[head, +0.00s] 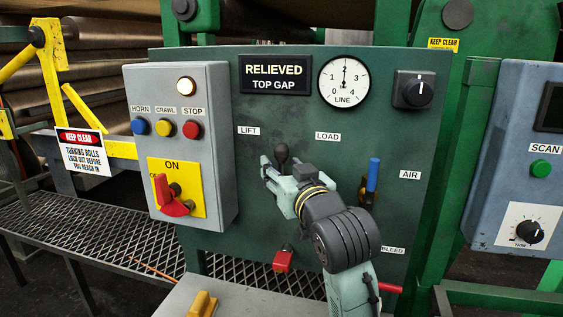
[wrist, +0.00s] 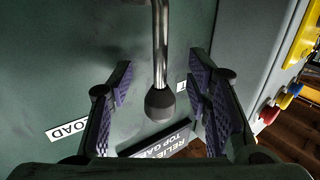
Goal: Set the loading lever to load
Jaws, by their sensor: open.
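The loading lever shows its dark round knob (head: 281,151) in the head view, below and between the LIFT label (head: 248,130) and the LOAD label (head: 328,136). In the wrist view its knob (wrist: 160,104) hangs on a bare metal shaft from the top edge. My gripper (head: 271,170) is at the lever, and its palm partly hides the lever's lower part in the head view. In the wrist view my gripper (wrist: 160,84) is open, with fingers on both sides of the knob and gaps between. The LOAD label (wrist: 68,128) is upside down at lower left.
The panel display (head: 275,74) reads RELIEVED, TOP GAP, and the LINE gauge (head: 344,81) points near 2. A blue-handled AIR lever (head: 373,172) stands close right of my arm. A grey button box (head: 221,140) juts out at left. A red handle (head: 283,261) is below.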

